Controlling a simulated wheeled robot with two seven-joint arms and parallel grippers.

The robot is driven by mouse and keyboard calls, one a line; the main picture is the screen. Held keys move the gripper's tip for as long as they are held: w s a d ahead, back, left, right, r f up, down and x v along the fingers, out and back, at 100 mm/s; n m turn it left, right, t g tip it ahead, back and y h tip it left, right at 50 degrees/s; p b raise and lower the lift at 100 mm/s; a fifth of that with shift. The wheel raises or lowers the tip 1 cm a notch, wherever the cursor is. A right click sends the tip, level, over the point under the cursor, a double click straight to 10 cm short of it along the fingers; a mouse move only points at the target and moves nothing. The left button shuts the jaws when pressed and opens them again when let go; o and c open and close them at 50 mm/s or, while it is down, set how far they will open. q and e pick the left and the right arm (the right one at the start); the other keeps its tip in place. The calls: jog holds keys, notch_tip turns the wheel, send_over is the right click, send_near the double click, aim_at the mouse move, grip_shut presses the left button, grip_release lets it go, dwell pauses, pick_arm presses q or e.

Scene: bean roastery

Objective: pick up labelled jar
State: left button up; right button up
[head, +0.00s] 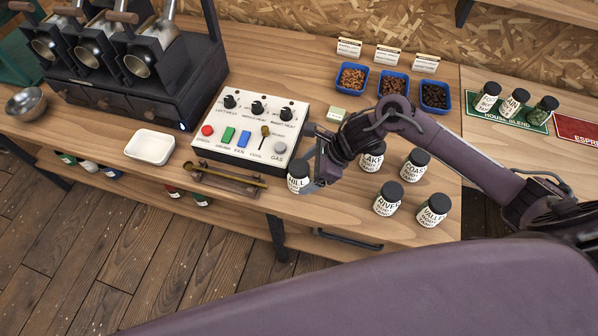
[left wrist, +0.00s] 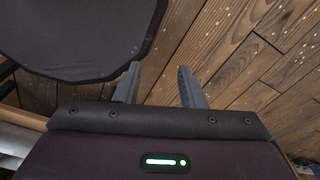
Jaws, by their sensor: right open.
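The labelled jars have black lids and white labels with black print. The jar reading HILL (head: 297,180) stands upright at the bench's front edge, beside the roaster panel. My right gripper (head: 308,165) is open at this jar, with a finger close to its right side; I cannot tell whether it touches. The jars LAKE (head: 371,158), COAST (head: 414,166), RIVER (head: 387,200) and VALLEY (head: 433,211) stand to the right, LAKE partly behind my right arm. My left gripper (left wrist: 158,72) shows in the left wrist view, open and empty above the wooden floor.
A white control panel (head: 232,136), a white dish (head: 150,147) and a wooden holder with a long tool (head: 222,178) lie left of HILL. Blue bean trays (head: 393,84) stand behind. More jars stand on a green HOUSE BLEND mat (head: 537,126) at the right.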

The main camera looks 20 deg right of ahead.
jog(key=shift+w+a+f+p, duration=0.55)
jog(key=shift+w+a+f, duration=0.1)
jog(key=shift+f, duration=0.15)
jog(key=shift+x, duration=1)
jog(key=shift+d+f, duration=0.1)
pick_arm(q)
jog(key=shift+w+r, duration=0.25)
jog(key=shift+r, duration=0.25)
jog(key=shift+w+r, duration=0.25)
jog(key=shift+r, duration=0.25)
pick_arm(e)
jog(key=c, duration=1.2)
